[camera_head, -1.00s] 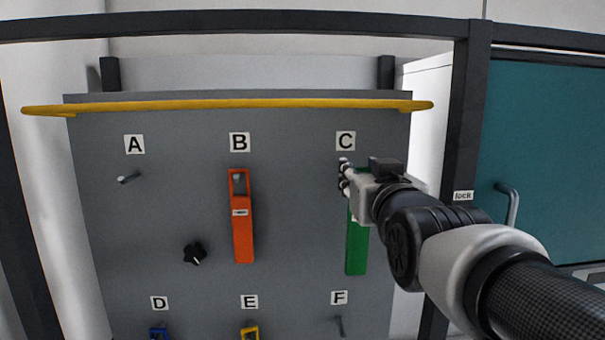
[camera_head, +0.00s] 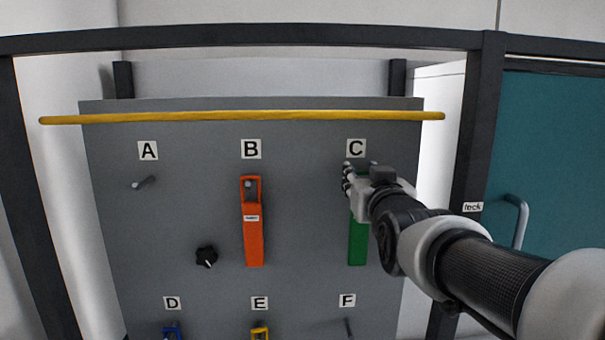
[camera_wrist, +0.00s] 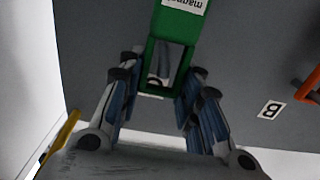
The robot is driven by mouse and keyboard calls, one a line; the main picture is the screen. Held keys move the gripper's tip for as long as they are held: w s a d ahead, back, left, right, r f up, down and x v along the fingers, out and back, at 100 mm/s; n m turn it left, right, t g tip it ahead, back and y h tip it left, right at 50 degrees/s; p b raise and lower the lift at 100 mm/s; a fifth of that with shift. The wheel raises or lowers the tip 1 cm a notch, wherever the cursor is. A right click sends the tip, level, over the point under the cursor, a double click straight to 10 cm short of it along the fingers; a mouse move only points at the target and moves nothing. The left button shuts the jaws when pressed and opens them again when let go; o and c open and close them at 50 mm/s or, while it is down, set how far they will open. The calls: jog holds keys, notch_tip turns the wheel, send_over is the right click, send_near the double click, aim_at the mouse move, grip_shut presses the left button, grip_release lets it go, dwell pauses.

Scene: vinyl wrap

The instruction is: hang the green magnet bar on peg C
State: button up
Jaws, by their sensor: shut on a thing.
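The green magnet bar (camera_head: 358,240) hangs upright below label C (camera_head: 356,148) in the head view. My gripper (camera_head: 349,178) is shut on its top end, hiding peg C there. In the wrist view, which is upside down, the bar (camera_wrist: 170,30) has a rectangular opening at its top end between my fingers (camera_wrist: 160,77). A small grey shape, perhaps peg C, shows in that opening. I cannot tell whether the peg passes through it or only lies behind it.
An orange bar (camera_head: 253,235) hangs on peg B. Peg A (camera_head: 143,183) and peg F (camera_head: 349,328) are bare. Blue (camera_head: 172,333) and yellow (camera_head: 260,334) bars show below D and E. A black knob (camera_head: 206,257) and a yellow rail (camera_head: 240,116) are on the board.

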jog(key=shift+w+p, duration=0.4)
jog(key=shift+w, duration=0.4)
jog(key=shift+w+f+b, duration=0.6)
jog(key=shift+b, duration=0.5)
jog(key=o, duration=1.2)
jog(key=shift+o, duration=0.2)
